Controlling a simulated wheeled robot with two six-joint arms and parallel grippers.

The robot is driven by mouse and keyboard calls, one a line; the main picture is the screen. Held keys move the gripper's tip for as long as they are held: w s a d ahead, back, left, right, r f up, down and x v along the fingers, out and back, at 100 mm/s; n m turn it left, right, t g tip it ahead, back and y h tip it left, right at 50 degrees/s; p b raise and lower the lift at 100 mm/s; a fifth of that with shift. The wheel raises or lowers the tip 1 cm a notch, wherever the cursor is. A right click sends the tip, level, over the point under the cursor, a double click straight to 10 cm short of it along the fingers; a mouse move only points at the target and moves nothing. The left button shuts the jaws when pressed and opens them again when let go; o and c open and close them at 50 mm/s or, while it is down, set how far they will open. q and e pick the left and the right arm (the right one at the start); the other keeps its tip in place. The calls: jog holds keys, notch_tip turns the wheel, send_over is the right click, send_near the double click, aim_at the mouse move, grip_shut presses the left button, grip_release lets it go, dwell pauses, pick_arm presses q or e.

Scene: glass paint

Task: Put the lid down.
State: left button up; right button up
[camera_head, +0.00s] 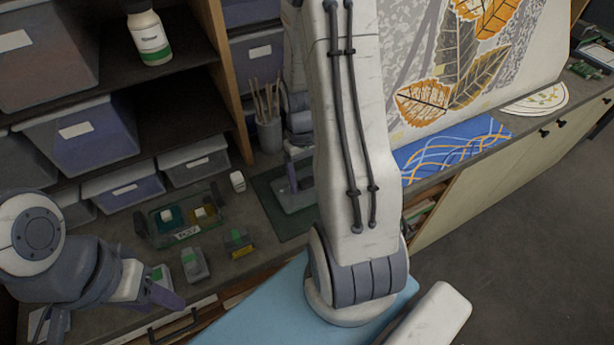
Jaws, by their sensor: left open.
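I cannot make out the lid for certain. My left gripper (150,292) is open, low at the left over the worktop. A small green-marked item (161,273) shows beside its fingers; I cannot tell whether they touch. A grey block with a green top (194,264) and a yellow-and-green item (238,243) stand to its right. Behind them is a clear green-tinted tray (147,228) with teal and amber contents. My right gripper (293,172) is partly hidden behind my large white arm link, over a dark green mat (268,196); its fingers are unclear.
A small white object (237,181) stands left of the mat, and a brush cup (269,134) behind it. Shelves with grey bins (90,140) and a white bottle (149,36) line the left. A leaf-patterned panel (460,60) and blue patterned sheet (455,148) are at right.

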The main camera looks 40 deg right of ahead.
jog(key=shift+r, duration=0.15)
jog(key=shift+r, duration=0.2)
notch_tip(320, 180, up, 12)
jog(key=w+b, duration=0.2)
jog(key=s+a+r+n+t, duration=0.1)
jog(key=a+n, duration=0.3)
jog(key=a, duration=1)
jog(key=s+a+n, duration=0.6)
jog(key=s+a, duration=0.6)
jog(key=a, duration=0.1)
jog(key=shift+s+a+t+y, duration=0.25)
jog(key=shift+a+t+y, duration=0.05)
jog(key=shift+a+t, duration=0.1)
jog(key=shift+f, duration=0.1)
